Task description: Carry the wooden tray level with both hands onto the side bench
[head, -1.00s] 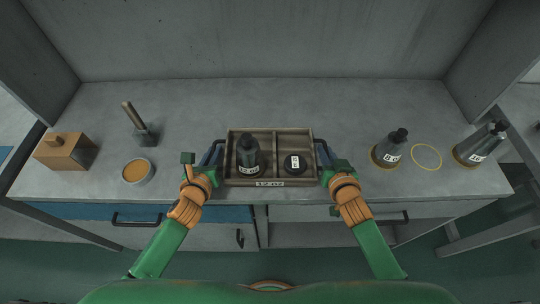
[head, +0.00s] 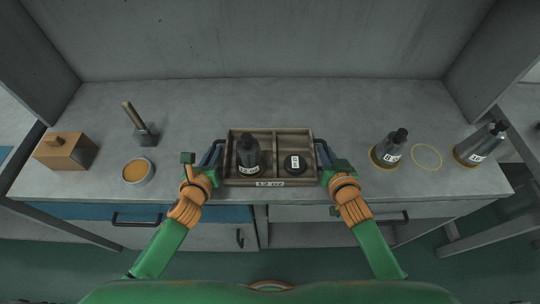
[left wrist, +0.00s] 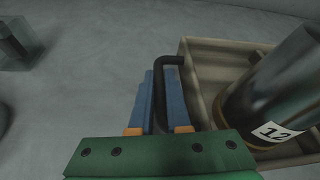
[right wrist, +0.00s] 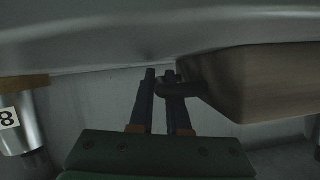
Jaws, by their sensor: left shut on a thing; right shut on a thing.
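The wooden tray (head: 232,140) is in the middle of the head view, over the workbench's front part, and looks level. It has two compartments, a dark bottle-like die (head: 249,152) upright in the left one and a low black round piece (head: 295,163) in the right one. My left gripper (head: 215,158) is shut on the tray's left black handle (left wrist: 172,61). My right gripper (head: 325,162) is shut on its right black handle (right wrist: 184,89). The tray's wooden side shows in the right wrist view (right wrist: 255,85). I cannot tell whether the tray touches the bench.
On the workbench (head: 330,100) stand a wooden block (head: 66,151), a handled tool (head: 142,125) and an orange-filled bowl (head: 138,171) at left. Two dark dies (head: 388,150) (head: 480,146) and a yellow ring mark (head: 426,157) are at right. Pale surfaces (head: 14,130) (head: 522,112) lie beyond the side panels.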

